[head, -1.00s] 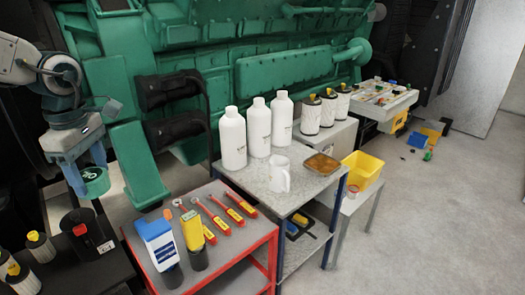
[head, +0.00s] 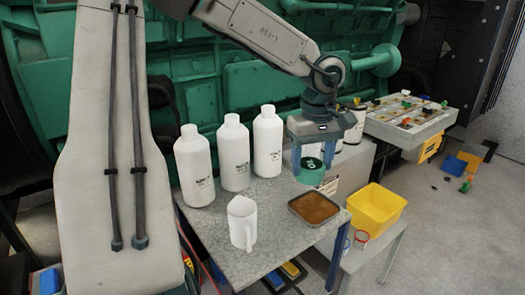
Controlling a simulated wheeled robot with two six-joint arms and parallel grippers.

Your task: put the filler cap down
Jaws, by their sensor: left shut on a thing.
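The green filler cap (head: 311,173) is held between the fingers of my left gripper (head: 312,163), which points down. The gripper is shut on it. In the head view the cap appears just behind the brown-filled tray (head: 314,207), over the right part of the grey table (head: 207,228). It looks to be above the tabletop, but the exact height is hard to tell. My right gripper is not in view.
Three white bottles (head: 235,157) stand along the table's back, left of the gripper. A white jug (head: 242,222) stands near the front. A yellow bin (head: 375,208) is at the right. Filters behind my gripper are partly hidden. Bare tabletop shows between bottles and tray.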

